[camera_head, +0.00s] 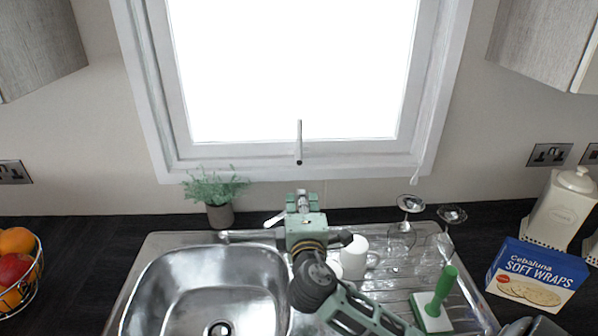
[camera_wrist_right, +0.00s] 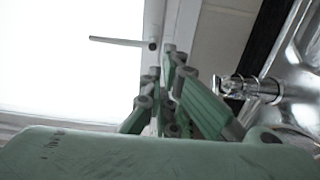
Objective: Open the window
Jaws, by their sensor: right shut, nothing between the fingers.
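The window (camera_head: 295,70) is in the wall above the sink, with a bright pane and a white frame. It looks closed. Its thin grey handle (camera_head: 299,142) stands upright at the middle of the lower frame. In the right wrist view the handle (camera_wrist_right: 122,41) juts over the pane. My right gripper (camera_head: 303,200) is below the handle, behind the sink, with its fingers shut and empty. It shows in the right wrist view (camera_wrist_right: 172,60) as green fingers near the window frame, apart from the handle. My left gripper is in neither view.
A potted plant (camera_head: 219,215) stands left of my right gripper. The tap (camera_wrist_right: 250,88) is close beside it. A wraps box (camera_head: 537,273) stands on the right.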

